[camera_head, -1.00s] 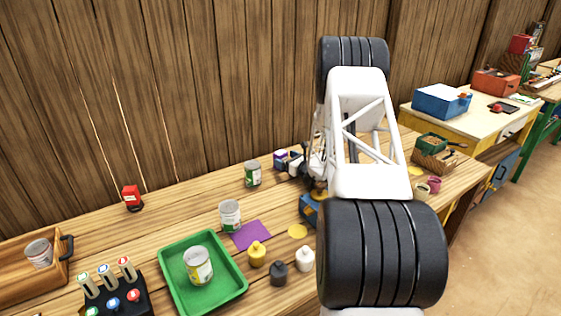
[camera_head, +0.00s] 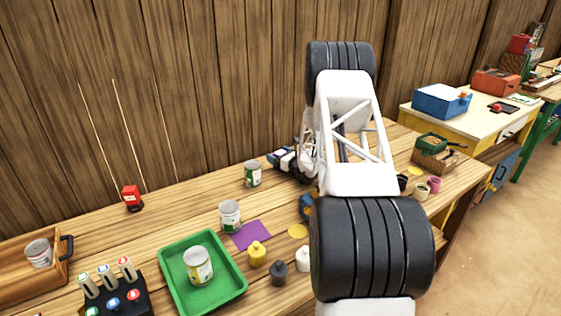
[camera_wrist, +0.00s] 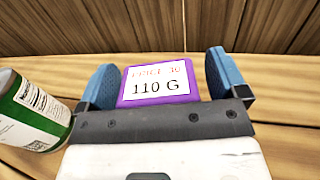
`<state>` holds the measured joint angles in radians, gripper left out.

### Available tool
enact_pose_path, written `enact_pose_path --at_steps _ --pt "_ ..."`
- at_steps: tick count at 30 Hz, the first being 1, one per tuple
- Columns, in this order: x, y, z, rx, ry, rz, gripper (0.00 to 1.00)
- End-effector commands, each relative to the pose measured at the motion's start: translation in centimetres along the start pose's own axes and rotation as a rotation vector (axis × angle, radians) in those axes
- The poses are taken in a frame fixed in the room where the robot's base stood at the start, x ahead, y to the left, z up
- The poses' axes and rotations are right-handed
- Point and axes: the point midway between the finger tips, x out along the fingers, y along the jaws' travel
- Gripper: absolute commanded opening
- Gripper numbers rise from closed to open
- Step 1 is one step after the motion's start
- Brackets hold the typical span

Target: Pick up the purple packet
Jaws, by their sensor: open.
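The purple packet (camera_wrist: 158,90) shows in the wrist view with a white label reading "110 G". It stands between the two blue fingertips of my gripper (camera_wrist: 162,80). The jaws are open, one finger on each side of the packet, and a small gap shows on the right. Whether the left finger touches it I cannot tell. In the head view my gripper (camera_head: 281,158) is low over the back of the table, near the plank wall, and I cannot make out the packet there.
A green-labelled can (camera_head: 252,174) stands left of my gripper and shows close by in the wrist view (camera_wrist: 34,112). Another can (camera_head: 230,215), a purple sheet (camera_head: 251,236) and a green tray (camera_head: 213,297) lie nearer. The plank wall (camera_head: 220,90) rises behind.

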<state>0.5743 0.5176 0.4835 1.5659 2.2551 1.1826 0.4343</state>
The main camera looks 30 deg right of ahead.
Motion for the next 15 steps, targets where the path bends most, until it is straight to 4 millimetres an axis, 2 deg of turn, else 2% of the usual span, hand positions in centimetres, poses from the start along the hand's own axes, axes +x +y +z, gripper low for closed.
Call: enact_pose_path --at_steps 15 --pt "0.02 0.01 -0.03 0.0 0.0 0.0 0.92"
